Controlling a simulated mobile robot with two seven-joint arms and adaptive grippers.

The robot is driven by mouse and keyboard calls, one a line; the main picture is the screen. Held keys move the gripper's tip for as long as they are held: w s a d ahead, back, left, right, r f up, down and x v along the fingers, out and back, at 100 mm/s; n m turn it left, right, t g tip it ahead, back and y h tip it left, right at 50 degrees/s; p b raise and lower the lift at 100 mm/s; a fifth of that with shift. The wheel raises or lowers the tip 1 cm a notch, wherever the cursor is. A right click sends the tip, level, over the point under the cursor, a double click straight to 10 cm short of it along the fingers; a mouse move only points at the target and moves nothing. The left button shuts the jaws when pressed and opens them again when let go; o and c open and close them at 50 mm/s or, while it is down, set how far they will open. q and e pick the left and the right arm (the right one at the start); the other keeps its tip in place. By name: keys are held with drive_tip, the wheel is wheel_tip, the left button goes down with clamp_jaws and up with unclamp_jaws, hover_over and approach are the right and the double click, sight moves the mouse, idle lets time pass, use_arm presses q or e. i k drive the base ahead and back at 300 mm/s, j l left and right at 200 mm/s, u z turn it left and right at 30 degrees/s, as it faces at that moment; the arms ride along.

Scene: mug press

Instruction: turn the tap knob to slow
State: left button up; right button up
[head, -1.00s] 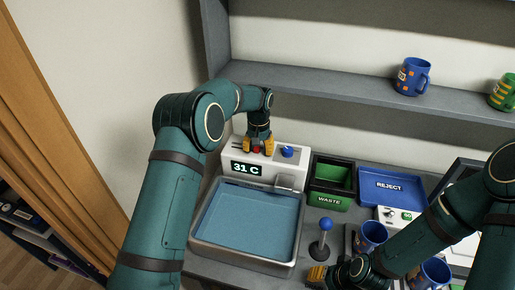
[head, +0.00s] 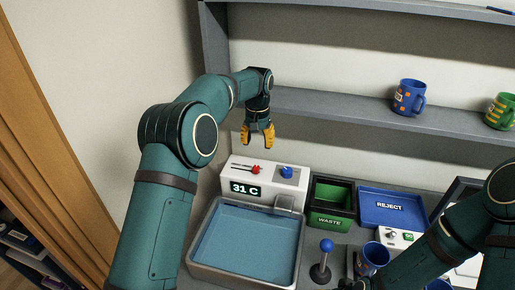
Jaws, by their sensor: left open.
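The white tap unit (head: 234,176) stands behind a water-filled basin (head: 247,238). Its display (head: 245,188) reads 31 C. On its top are a red knob (head: 256,169) with a pointer on the left and a blue knob (head: 287,172) on the right. My left gripper (head: 257,146) is open and empty, pointing down, above and apart from the red knob. My right arm is at the lower right and its gripper does not show. Any markings around the knobs are too small to read.
A green waste bin (head: 330,219) and a blue reject tray (head: 391,225) stand right of the tap unit. A blue-topped lever (head: 327,246) and a blue mug (head: 374,257) are in front. A shelf (head: 340,105) behind holds a blue mug (head: 408,98) and a green mug (head: 500,112).

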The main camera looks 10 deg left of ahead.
sight(288, 172)
drive_tip(key=k, duration=1)
